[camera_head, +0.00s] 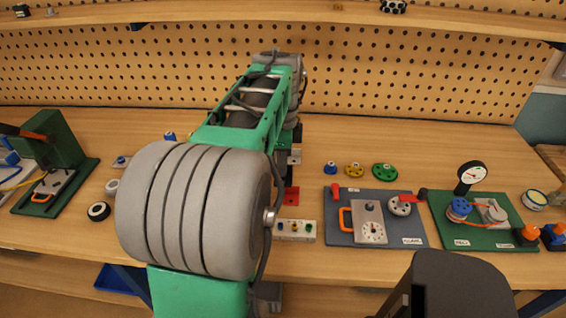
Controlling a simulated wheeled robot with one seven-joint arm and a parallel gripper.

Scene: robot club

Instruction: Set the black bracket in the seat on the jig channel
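I cannot make out the black bracket; it may be hidden behind my own arm, which fills the middle of the view. My gripper is also hidden behind the arm, so its fingers and anything in them do not show. Just right of the arm, small parts of fixtures show: a grey metal piece (295,157) and a red piece (291,196) on the bench. I cannot tell whether either belongs to the jig channel or its seat.
A pale block with coloured knobs (296,230) lies near the bench front. A green fixture (60,140) stands left. Pegboard (400,75) closes the back. Bare wood (420,140) lies back right.

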